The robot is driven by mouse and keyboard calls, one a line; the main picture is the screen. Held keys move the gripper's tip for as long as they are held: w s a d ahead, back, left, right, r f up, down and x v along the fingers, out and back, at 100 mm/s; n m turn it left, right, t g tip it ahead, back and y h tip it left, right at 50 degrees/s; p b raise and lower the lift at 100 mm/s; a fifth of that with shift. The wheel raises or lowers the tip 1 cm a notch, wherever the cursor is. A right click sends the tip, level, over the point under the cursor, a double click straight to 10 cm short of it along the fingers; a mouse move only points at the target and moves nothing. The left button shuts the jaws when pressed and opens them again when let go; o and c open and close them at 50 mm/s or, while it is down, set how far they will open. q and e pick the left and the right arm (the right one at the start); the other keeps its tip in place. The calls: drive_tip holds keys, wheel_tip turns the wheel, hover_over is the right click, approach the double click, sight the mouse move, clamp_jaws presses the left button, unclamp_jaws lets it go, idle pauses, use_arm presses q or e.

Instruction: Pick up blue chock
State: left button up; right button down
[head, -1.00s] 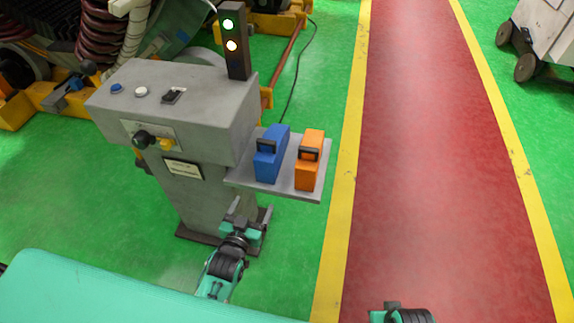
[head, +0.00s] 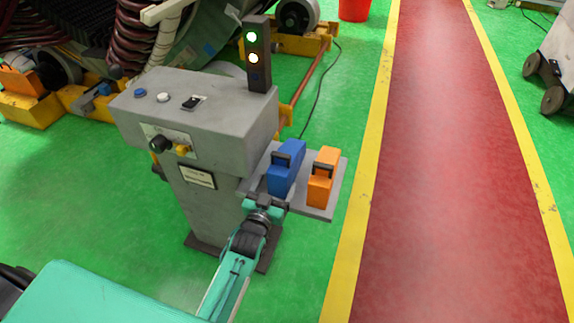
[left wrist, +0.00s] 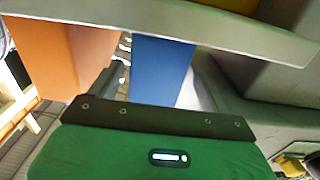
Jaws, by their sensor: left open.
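The blue chock (head: 287,168) stands upright on a small grey shelf (head: 322,210) at the side of the grey control box. It has a dark handle at its top. The orange chock (head: 322,178) stands to its right. My left gripper (head: 264,200) is at the shelf's near left edge, just in front of the blue chock, open and empty. In the left wrist view the blue chock (left wrist: 160,68) lies between the two spread fingers, and the orange chock (left wrist: 70,55) is off to the left. I cannot tell whether the fingers touch the blue chock. My right gripper is out of view.
The control box (head: 200,118) with knobs and a light tower (head: 257,55) stands left of the shelf. Large machinery with coils is behind it. Green floor and a red lane (head: 450,160) with yellow borders lie open to the right. A red bucket (head: 354,9) is at the back.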

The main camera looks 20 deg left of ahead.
use_arm(q)
drive_tip(key=shift+w+d, duration=0.15)
drive_tip(key=shift+w, duration=1.15)
drive_tip(key=shift+w+d, duration=0.1)
drive_tip(key=shift+w, duration=1.15)
drive_tip(key=c, duration=1.2)
